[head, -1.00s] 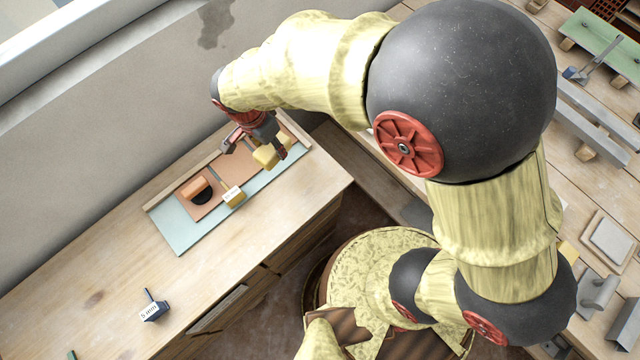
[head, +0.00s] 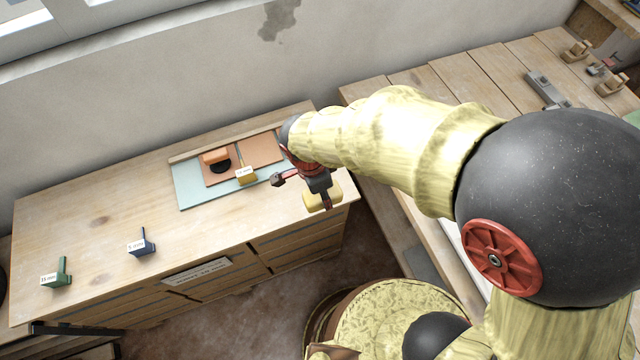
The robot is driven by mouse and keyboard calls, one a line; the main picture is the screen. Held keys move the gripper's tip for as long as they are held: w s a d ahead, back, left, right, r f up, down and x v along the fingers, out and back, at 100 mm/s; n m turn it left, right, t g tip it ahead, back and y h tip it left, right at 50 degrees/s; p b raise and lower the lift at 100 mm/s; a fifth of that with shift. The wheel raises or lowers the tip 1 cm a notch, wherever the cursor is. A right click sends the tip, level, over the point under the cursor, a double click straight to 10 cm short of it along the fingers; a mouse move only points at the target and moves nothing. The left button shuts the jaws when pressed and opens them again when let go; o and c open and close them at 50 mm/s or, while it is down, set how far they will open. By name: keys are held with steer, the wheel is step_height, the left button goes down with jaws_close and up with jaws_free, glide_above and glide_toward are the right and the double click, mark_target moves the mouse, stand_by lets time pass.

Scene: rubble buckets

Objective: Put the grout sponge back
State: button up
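The grout sponge (head: 322,198), a yellow block, is at my gripper (head: 308,190) in the head view. A dark finger lies across the sponge's near face; the far side of the grip is hidden. The sponge appears in front of the bench's right front corner, and I cannot tell its height. A pale teal board (head: 190,197) with terracotta tiles lies on the bench left of my gripper. On it are an orange-topped block (head: 216,156) beside a dark round patch (head: 220,167), and a yellow labelled tool (head: 246,176).
A blue labelled tool (head: 141,244) and a green labelled tool (head: 57,275) stand on the left part of the wooden bench (head: 95,215). Bare bench lies between them and the board. A second plank table (head: 450,80) is at the right, and a wall behind.

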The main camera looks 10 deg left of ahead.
steer(key=w+f, duration=0.2)
steer(key=w+a+f+b, duration=0.1)
steer(key=w+f, duration=0.1)
steer(key=w, duration=0.1)
steer(key=w+a+f+b, duration=0.1)
steer(key=w+f, duration=0.2)
steer(key=shift+a+f, duration=0.1)
steer(key=shift+a, duration=0.05)
steer(key=shift+w+a+f+b, duration=0.15)
steer(key=shift+f+b, duration=0.35)
steer(key=shift+f, duration=0.4)
steer(key=shift+w+d+f+b, duration=0.1)
steer(key=shift+f+b, duration=0.35)
steer(key=shift+f, duration=0.4)
steer(key=shift+f, duration=0.2)
steer(key=o, duration=1)
steer(key=shift+r, duration=0.1)
step_height(320, 180, up, 12)
steer(key=s+a+p, duration=0.1)
steer(key=p, duration=0.2)
steer(key=shift+a, duration=0.3)
